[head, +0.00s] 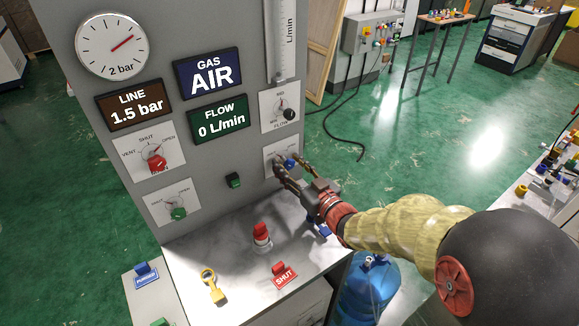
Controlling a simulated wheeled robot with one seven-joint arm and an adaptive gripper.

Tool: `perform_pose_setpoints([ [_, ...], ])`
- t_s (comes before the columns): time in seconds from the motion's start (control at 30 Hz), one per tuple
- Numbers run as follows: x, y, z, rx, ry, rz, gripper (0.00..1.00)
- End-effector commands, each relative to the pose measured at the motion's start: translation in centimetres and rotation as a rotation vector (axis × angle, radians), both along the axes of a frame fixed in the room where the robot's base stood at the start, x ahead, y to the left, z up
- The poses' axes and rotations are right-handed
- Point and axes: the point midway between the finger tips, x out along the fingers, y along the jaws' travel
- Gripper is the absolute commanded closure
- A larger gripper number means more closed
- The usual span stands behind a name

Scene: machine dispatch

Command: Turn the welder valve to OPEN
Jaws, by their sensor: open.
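A grey panel (75,62) carries several valve knobs on white dial plates. My gripper (287,166) is open at the lower right dial plate (270,151), with its fingertips around or just in front of a blue knob (291,162). I cannot tell if they touch it, and the gripper hides most of that plate and its lettering. A red knob (156,162) sits on a plate marked VENT, SHUT and OPEN. A green knob (178,213) is on a plate below it. A black knob (289,114) is on the FLOW plate. No welder label is readable.
The displays read LINE 1.5 bar (136,104), GAS AIR (208,73) and FLOW 0 L/min (218,119). The shelf below holds a red-and-white part (262,235), a yellow tag (212,287) and a red SHUT tag (285,275). A blue cylinder (365,292) stands beside it.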

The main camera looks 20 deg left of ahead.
Motion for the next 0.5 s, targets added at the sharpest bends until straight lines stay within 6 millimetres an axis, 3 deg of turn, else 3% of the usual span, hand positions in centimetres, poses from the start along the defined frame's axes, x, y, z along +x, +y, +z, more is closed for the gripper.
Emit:
perform_pose_setpoints([
  [0.27,0.10,0.10,0.04,0.000,0.000,0.000,0.57],
  [0.5,0.09,0.08,0.02,0.000,0.000,0.000,0.71],
])
